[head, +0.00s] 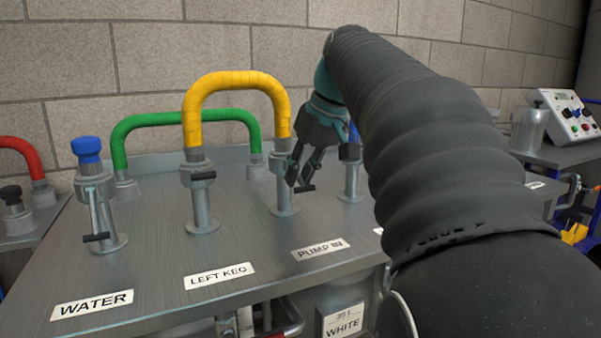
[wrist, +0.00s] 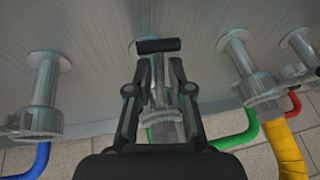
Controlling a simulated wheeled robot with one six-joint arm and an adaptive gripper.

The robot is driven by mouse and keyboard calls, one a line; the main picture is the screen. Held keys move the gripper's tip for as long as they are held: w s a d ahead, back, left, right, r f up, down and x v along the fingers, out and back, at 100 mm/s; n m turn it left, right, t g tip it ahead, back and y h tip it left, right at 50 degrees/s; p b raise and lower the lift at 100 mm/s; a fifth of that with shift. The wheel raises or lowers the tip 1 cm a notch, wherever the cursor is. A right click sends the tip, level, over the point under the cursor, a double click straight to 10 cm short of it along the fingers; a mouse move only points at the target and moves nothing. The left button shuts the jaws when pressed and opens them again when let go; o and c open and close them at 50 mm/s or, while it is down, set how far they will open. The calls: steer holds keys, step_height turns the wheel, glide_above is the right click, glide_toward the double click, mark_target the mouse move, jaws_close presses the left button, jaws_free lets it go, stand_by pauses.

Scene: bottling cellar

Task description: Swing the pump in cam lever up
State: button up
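The pump in port (head: 284,200) is a metal post behind the "PUMP IN" label (head: 321,249), with the yellow hose (head: 236,80) ending on it. Its cam lever hangs down along the post and ends in a dark crossbar handle (head: 306,189). In the wrist view the black handle (wrist: 158,45) lies across just beyond my fingertips. My gripper (head: 298,184) is beside the lever; in the wrist view (wrist: 155,64) its fingers are apart on either side of the lever's arm. I cannot tell whether they touch it. My gripper partly hides the coupling.
The left keg port (head: 200,205) stands left, its lever handle raised. The blue-capped water port (head: 101,210) has its lever down. A green hose (head: 150,118) arches behind. Another post (head: 351,182) stands close right of my gripper.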

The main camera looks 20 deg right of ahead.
jaws_close()
